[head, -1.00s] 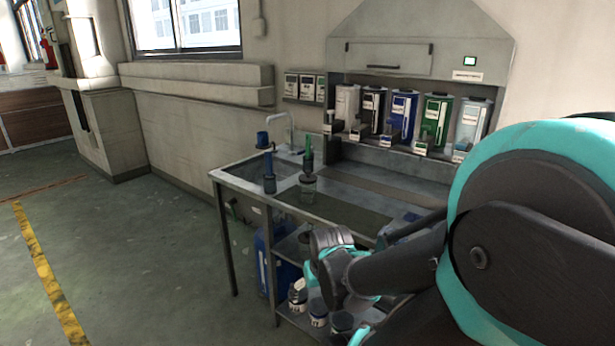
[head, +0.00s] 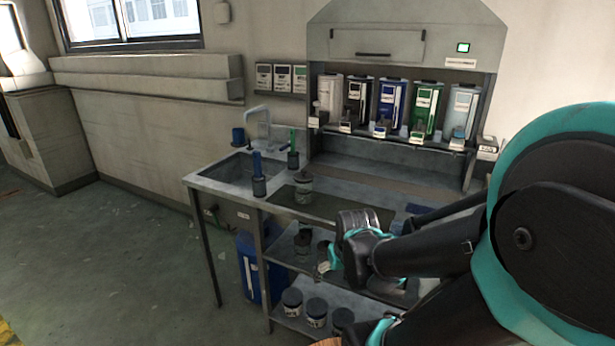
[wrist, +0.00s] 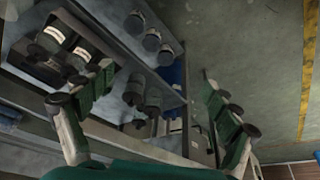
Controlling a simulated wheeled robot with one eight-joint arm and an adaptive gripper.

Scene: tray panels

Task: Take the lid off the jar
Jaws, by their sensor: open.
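Several jars stand at the work bench, and I cannot tell which one the task means. A lidded jar (head: 303,189) stands on the bench top right of the sink. Dark-lidded jars (head: 317,312) stand on the bottom shelf, and others, partly hidden by my arm, stand on the middle shelf (head: 302,243). The wrist view shows several jars from above, including a shelf jar (wrist: 152,41) and a jar with a pale label (wrist: 52,35). My gripper (wrist: 157,78) is open, its two green-padded fingers wide apart and holding nothing. Its fingers are hidden in the head view.
A sink (head: 232,170) with a tap is at the bench's left. Blue (head: 258,165) and green (head: 293,142) upright tools stand beside it. Coloured dispensers (head: 390,103) line the back. A blue container (head: 252,262) stands below. The floor (head: 110,270) at left is clear.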

